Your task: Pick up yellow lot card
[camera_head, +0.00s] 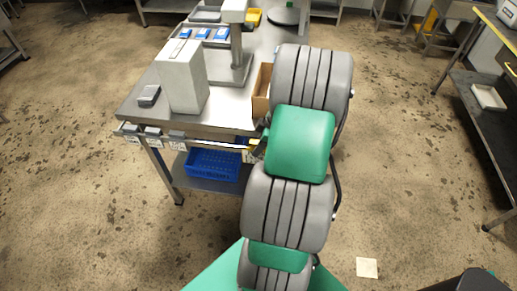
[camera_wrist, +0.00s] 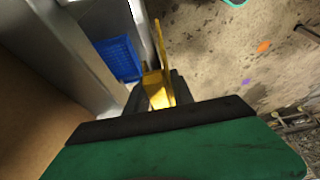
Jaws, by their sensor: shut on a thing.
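The yellow lot card (camera_wrist: 157,88) stands upright between the fingers of my gripper (camera_wrist: 158,98) in the wrist view. A wider yellow part faces the camera low down, and a thin edge rises above it. My gripper is shut on the card. In the head view my gripper (camera_head: 257,151) is at the front edge of the steel table (camera_head: 228,117), mostly hidden behind my green and grey arm. A small yellow patch of the card (camera_head: 252,144) shows there. I cannot tell whether the card still touches the table's front rail.
White tags (camera_head: 153,133) hang along the table's front rail. A blue crate (camera_head: 212,165) sits on the lower shelf. A cardboard box (camera_head: 262,88), a pale upright unit (camera_head: 182,76) and a small grey device (camera_head: 149,95) stand on top. The floor left of the table is open.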

